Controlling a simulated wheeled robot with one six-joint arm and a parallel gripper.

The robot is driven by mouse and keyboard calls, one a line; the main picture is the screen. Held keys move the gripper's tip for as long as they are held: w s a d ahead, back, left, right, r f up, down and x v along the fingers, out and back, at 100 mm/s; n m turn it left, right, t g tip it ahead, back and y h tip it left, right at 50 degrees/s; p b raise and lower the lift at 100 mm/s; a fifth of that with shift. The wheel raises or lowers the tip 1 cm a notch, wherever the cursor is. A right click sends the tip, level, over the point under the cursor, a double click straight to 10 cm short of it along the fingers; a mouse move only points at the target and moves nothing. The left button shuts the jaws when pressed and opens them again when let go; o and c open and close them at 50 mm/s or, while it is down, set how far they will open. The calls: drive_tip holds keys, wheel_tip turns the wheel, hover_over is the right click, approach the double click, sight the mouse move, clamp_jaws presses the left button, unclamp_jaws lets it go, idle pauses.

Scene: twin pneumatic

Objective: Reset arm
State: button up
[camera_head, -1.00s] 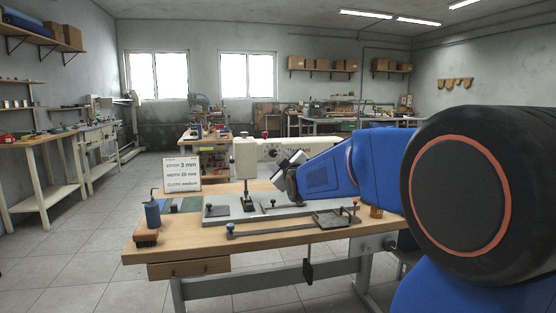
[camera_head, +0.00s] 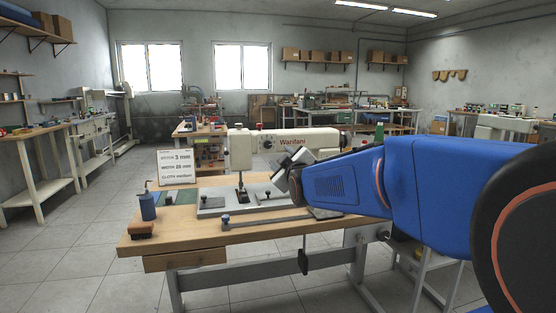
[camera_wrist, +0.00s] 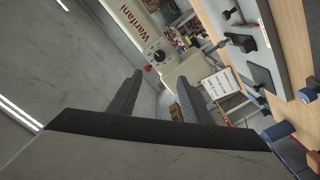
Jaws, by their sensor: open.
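My blue arm reaches in from the right in the head view, over the right part of the wooden sewing table (camera_head: 190,236). My gripper (camera_wrist: 160,80) shows in the wrist view with its two dark fingers spread apart and nothing between them. In the head view my gripper (camera_head: 290,182) is a small dark and grey shape at the arm's end, in front of the white sewing machine (camera_head: 240,150). The machine also shows beyond the fingers in the wrist view (camera_wrist: 150,40). The gripper appears apart from the machine, though the exact gap is unclear.
A sign (camera_head: 176,166) reading stitch 3 mm stands at the table's back left. A grey plate (camera_head: 225,205) with small dark-knobbed parts lies before the machine. Floor at left is clear.

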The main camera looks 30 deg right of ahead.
drive_tip(key=s+a+f+m+g+y, duration=0.1)
drive_tip(key=s+a+f+g, duration=0.3)
drive_tip(key=s+f, duration=0.4)
drive_tip(key=s+a+f+m+g+y, duration=0.2)
drive_tip(key=s+a+f+g, duration=0.2)
drive_tip(key=s, duration=1.1)
drive_tip(key=s+a+f+m+g+y, duration=0.2)
drive_tip(key=s+a+f+g, duration=0.2)
drive_tip(key=s+a+f, duration=0.4)
drive_tip(key=s+f, duration=0.3)
drive_tip(key=f, duration=0.2)
drive_tip(key=shift+s+a+f+m+g, duration=0.2)
drive_tip(key=shift+a+m+g, duration=0.1)
drive_tip(key=shift+a, duration=0.1)
drive_tip(key=shift+w, duration=0.1)
clamp_jaws()
